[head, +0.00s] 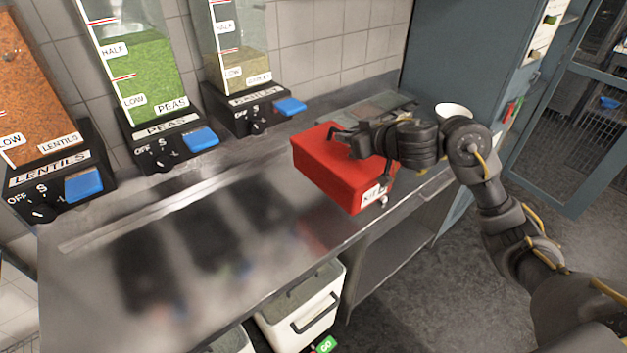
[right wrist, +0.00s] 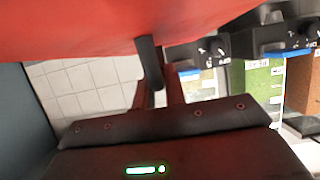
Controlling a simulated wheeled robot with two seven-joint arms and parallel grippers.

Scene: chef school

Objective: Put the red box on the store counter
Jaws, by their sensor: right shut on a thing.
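The red box (head: 335,172) is at the right part of the metal counter (head: 300,240) in the head view, with a small white label on its near right side. My right gripper (head: 352,143) is shut on the red box at its upper right side. In the right wrist view the red box (right wrist: 130,22) fills the top of the picture, with one dark gripper finger (right wrist: 150,62) against it. I cannot tell whether the box touches the counter or is held just above it. My left gripper is not in view.
Dispensers of lentils (head: 40,100), peas (head: 145,75) and another grain (head: 235,70) line the wall behind the counter. A white cup or bowl (head: 452,110) is beyond my right wrist. White bins (head: 300,315) stand below. The counter's left part is clear.

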